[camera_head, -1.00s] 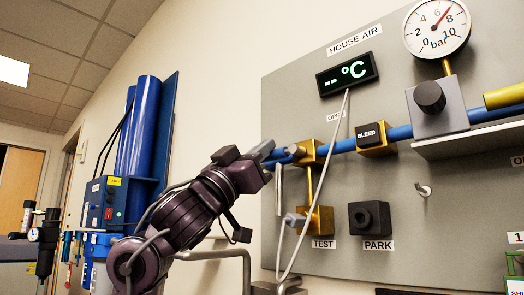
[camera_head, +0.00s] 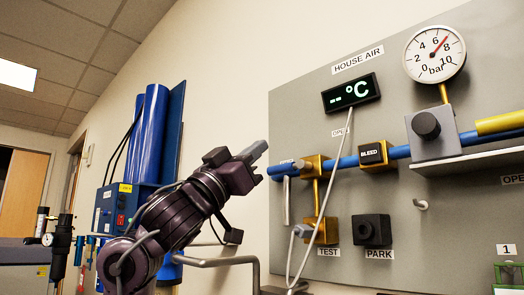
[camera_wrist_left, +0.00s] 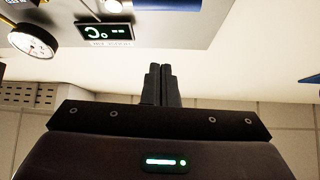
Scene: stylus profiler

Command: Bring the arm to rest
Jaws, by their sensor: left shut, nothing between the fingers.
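My left gripper (camera_head: 257,150) is in front of the wall, just left of the grey panel's edge in the head view. Its fingers point up and to the right, a little above the left end of the blue pipe, and look clear of it. In the left wrist view the two dark fingers (camera_wrist_left: 161,84) are together with nothing between them. Beyond them is bare wall. My right gripper is in neither view.
The grey panel (camera_head: 440,225) carries a °C display (camera_head: 350,93), a bar gauge (camera_head: 434,53), a BLEED block (camera_head: 374,154), a TEST fitting (camera_head: 320,230) and a black PARK block (camera_head: 370,223). A white cable (camera_head: 335,170) hangs from the display. Blue cylinders (camera_head: 148,130) stand at left.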

